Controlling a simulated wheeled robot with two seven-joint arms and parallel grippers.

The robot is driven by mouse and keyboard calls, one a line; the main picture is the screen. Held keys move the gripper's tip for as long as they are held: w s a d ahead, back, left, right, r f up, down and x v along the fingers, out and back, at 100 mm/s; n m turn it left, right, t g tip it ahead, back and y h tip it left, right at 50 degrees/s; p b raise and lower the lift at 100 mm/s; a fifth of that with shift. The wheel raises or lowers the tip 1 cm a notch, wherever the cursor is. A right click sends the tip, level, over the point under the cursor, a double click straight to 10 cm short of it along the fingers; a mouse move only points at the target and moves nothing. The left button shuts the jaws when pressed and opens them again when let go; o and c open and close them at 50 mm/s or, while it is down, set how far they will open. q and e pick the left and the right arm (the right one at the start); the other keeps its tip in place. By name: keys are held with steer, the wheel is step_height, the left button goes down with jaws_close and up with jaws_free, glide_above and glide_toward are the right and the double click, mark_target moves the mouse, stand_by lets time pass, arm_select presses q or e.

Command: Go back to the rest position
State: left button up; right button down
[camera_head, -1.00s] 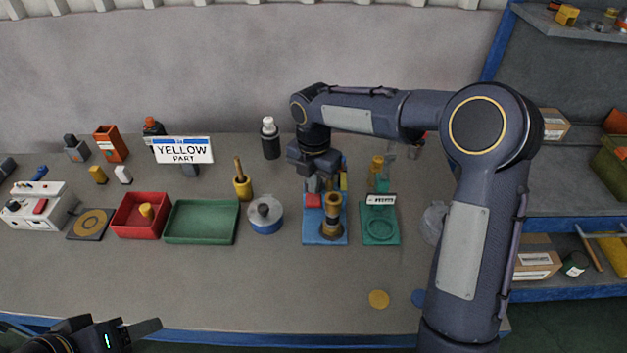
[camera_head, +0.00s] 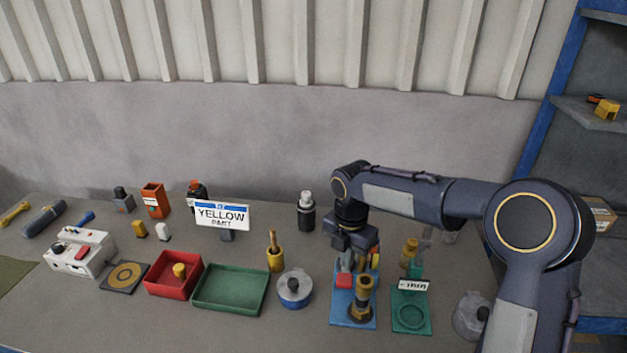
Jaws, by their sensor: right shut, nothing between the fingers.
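My right gripper (camera_head: 350,258) hangs over the back of the blue fixture (camera_head: 343,318), pointing down, shut and empty. Its fingertips are partly hidden among the parts there. The blue fixture holds a brass-coloured post (camera_head: 362,291) and a red block (camera_head: 344,281). My right arm comes in from the right and bends down at the wrist. My left gripper is not in view.
A green fixture (camera_head: 411,318) stands right of the blue one. A round silver and blue pot (camera_head: 294,289), a green tray (camera_head: 228,310) and a red tray (camera_head: 160,289) with a yellow part (camera_head: 180,270) are to the left.

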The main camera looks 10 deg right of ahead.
steer(key=shift+s+d+r+m, duration=0.2)
steer(key=shift+s+r+m, duration=0.05)
steer(key=shift+r+m, duration=0.05)
steer(key=s+d+r+m+t+y, duration=0.1)
steer(key=s+d+r+m, duration=0.25)
steer(key=s+m, duration=0.35)
steer(key=s+d+r+m+t+y, duration=0.1)
steer(key=s+d+r+m, duration=0.25)
steer(key=s+m, duration=0.3)
steer(key=s+f+m+t+y, duration=0.1)
steer(key=s+m, duration=0.6)
steer(key=s+a+f+m+t, duration=0.1)
steer(key=s+m+t, duration=0.1)
steer(key=s+m, duration=0.5)
steer(key=shift+a+f+t+y+b, duration=0.25)
steer(key=shift+a+t+y+b, duration=0.05)
steer(key=shift+y+b, duration=0.1)
steer(key=c, duration=2.2)
jaws_free()
